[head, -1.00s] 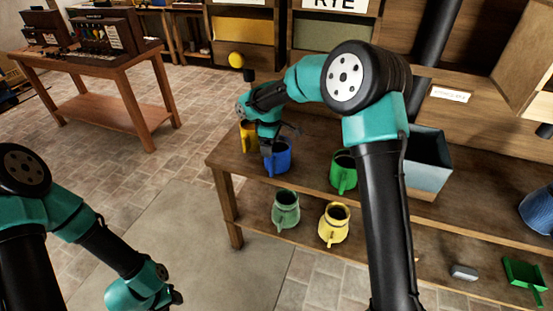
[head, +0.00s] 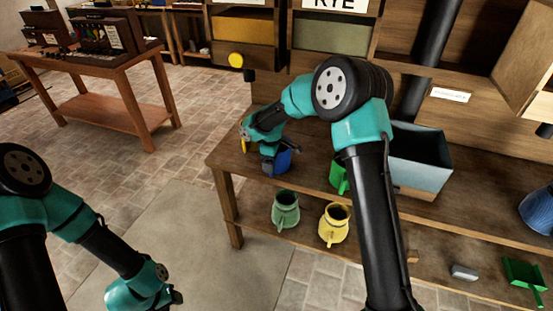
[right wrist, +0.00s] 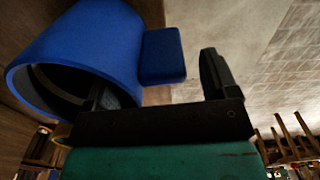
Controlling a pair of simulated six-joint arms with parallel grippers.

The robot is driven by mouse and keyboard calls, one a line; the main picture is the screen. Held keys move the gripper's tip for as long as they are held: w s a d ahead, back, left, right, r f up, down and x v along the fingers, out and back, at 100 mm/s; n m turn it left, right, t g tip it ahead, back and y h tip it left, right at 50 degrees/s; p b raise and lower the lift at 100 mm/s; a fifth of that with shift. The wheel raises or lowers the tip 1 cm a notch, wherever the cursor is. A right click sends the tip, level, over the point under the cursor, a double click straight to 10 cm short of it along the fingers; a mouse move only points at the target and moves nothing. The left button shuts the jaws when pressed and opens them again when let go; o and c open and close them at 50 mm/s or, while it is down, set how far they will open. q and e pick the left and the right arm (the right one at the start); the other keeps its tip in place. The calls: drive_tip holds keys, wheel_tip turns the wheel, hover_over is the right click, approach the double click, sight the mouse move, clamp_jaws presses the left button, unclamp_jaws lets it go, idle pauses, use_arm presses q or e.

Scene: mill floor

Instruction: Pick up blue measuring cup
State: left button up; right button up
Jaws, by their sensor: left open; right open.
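The blue measuring cup (head: 283,160) stands on the bench's upper board near its left end, partly hidden by my right arm. My right gripper (head: 268,164) is down at the cup. In the right wrist view the cup (right wrist: 85,45) fills the upper left, its mouth toward the camera and its handle (right wrist: 162,55) pointing right. My right gripper (right wrist: 155,80) is open around the handle side: one finger appears inside the mouth, the other stands beyond the handle with a gap. My left gripper (head: 176,297) is away over the floor at lower left; its fingers are small and dark.
A yellow cup (head: 243,146) is just left of the blue one, partly covered. A green jug (head: 285,210) and yellow jug (head: 333,225) stand on the lower shelf. A grey-blue bin (head: 420,175) is farther right.

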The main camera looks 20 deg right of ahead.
drive_tip(key=shift+f, duration=0.9)
drive_tip(key=c, duration=1.4)
